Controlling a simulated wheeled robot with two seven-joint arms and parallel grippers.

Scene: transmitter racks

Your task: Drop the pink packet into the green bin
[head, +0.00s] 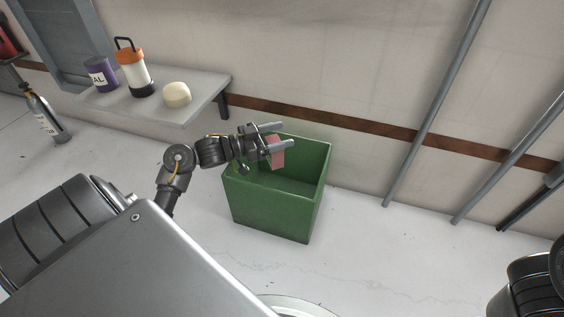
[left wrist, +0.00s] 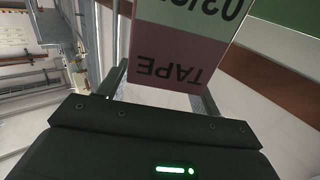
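The pink packet (head: 277,156) is between the fingers of my left gripper (head: 281,135) in the head view, over the open top of the green bin (head: 272,208). In the left wrist view the packet (left wrist: 170,68) fills the space between the two fingers, its pink part reading TAPE upside down below a pale part with numbers. The gripper appears shut on it. The bin stands upright on the floor near the wall, and the part of its inside that shows looks empty. My right gripper is outside the views.
A grey wall shelf (head: 200,103) at the left holds a purple can (head: 100,75), an orange-topped lantern (head: 133,72) and a pale round object (head: 177,94). A bottle (head: 44,117) stands on the floor at far left. Grey poles (head: 437,105) lean right of the bin.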

